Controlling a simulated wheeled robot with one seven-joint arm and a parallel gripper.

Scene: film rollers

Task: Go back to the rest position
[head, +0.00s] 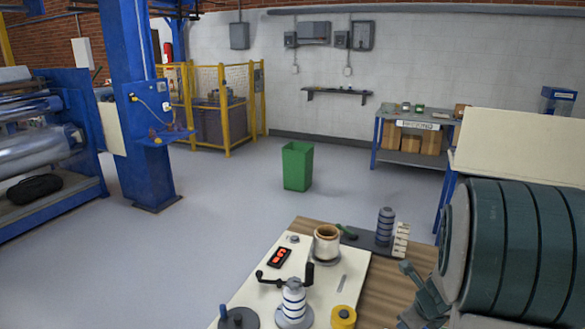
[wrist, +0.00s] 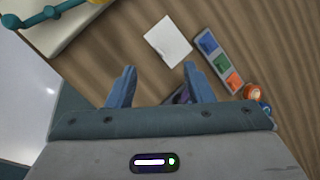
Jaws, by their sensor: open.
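In the head view my arm fills the lower right, and part of my gripper (head: 425,295) shows at the right side of the wooden table (head: 378,292). The fingertips are not clear there.
A strip of coloured pieces (wrist: 217,58) lies near my gripper. A green bin (head: 297,166) stands on open grey floor beyond.

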